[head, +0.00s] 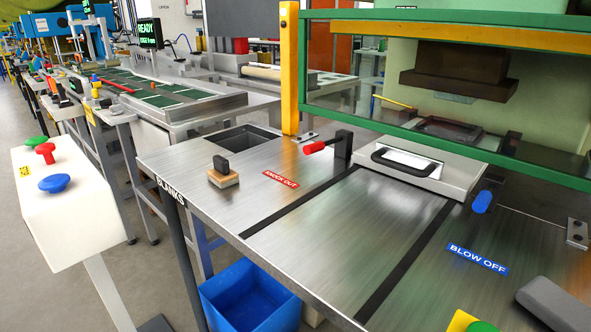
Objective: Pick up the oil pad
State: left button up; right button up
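The oil pad appears to be the small tan block with a pale felt-like layer and a black upright knob (223,177). It lies on the left part of the steel table (290,225), in front of a square opening. Nothing touches it, and its knob stands clear at the top. Neither of my grippers shows in the head view, so I cannot see where they are relative to the pad.
A square opening (243,137) lies behind the pad. A red-handled lever (320,146) stands to its right, by a "KNOCK OUT" label. A yellow post (290,70) and green-framed press guard (440,125) rise behind. A button box (70,200) stands left; a blue bin (245,295) below.

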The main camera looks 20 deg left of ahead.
aim_at(220, 175)
jog(key=j+z, duration=0.25)
jog(key=z, duration=0.2)
jog(key=j+z, duration=0.3)
jog(key=z, duration=0.15)
jog(key=j+z, duration=0.25)
jog(key=z, duration=0.15)
jog(key=k+j+z, duration=0.3)
jog(key=j, duration=0.2)
jog(key=k+j+z, duration=0.3)
jog(key=j, duration=0.2)
